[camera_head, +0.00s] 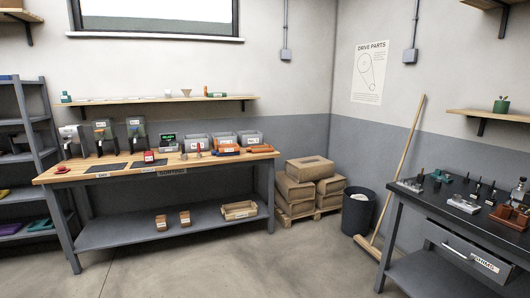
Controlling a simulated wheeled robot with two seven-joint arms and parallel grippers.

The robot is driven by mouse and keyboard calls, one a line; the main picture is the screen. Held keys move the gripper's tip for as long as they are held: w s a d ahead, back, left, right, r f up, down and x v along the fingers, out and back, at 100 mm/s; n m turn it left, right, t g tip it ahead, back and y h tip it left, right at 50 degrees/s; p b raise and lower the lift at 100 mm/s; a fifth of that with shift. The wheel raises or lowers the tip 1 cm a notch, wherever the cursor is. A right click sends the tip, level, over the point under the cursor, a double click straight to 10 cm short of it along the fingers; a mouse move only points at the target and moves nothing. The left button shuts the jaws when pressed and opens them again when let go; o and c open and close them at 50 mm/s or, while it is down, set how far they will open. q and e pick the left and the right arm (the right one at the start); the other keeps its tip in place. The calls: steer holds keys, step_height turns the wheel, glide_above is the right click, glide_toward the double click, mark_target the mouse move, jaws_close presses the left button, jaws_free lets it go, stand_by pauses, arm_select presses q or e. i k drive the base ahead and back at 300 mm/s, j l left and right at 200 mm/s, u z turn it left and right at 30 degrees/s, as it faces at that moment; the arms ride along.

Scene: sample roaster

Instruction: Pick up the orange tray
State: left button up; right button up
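A small flat orange tray-like item (228,149) lies on the wooden top of the workbench (120,177) along the left wall, in front of the grey bins. A second flat orange item (262,149) lies just to its right, near the bench's right end. Both are small in view, and I cannot tell for sure which is the orange tray. Neither of my grippers is in view.
Grey bins (196,143) and dispensers (102,134) line the bench's back. Cardboard boxes (294,188) on a pallet, a dark bin (356,211) and a leaning broom (400,160) stand in the corner. A dark bench (410,215) is at right. The floor (250,265) between is clear.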

mark_target(261, 148)
steer(key=i+l+z, duration=0.1)
steer(key=i+z, duration=0.4)
steer(key=i, duration=0.95)
